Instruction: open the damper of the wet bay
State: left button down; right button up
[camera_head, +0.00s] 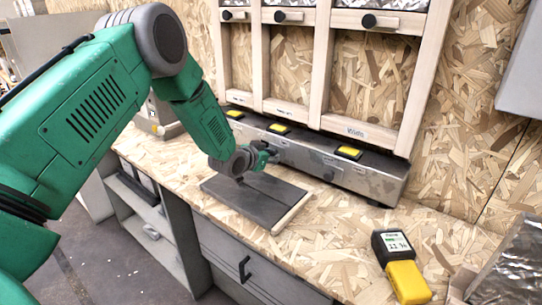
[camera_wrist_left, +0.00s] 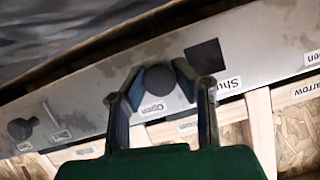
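Three wooden bays with chipboard backs stand behind the bench. A metal rail (camera_head: 370,178) with dark knobs runs along their foot. My left gripper (camera_head: 264,153) is at the rail's front, left of another dark knob (camera_head: 328,174). In the left wrist view its fingers (camera_wrist_left: 158,70) flank a round dark knob (camera_wrist_left: 158,80). The gaps are too small to tell whether they touch it. An "Open" label (camera_wrist_left: 153,108) and a "Shut" label (camera_wrist_left: 229,85) sit near that knob. No "wet" label is readable. My right gripper is out of view.
A dark board (camera_head: 250,200) with a pale edge lies on the bench below the gripper. A yellow handheld device (camera_head: 405,280) lies at the front right. Yellow-topped blocks (camera_head: 348,152) sit on the rail. Dark knobs (camera_head: 369,20) line the upper frame. The bench's middle right is clear.

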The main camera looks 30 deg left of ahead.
pick_arm(q)
jog(key=shift+d+r, duration=0.15)
jog(key=shift+d, duration=0.45)
jog(key=shift+a, duration=0.1)
jog(key=c, duration=1.3)
grip_release()
jog(key=shift+o, duration=0.2)
jog(key=shift+d, duration=0.2)
jog(key=shift+s, duration=0.1)
jog(key=v, duration=1.1)
jog(key=shift+s+r, duration=0.15)
jog(key=shift+s, duration=0.25)
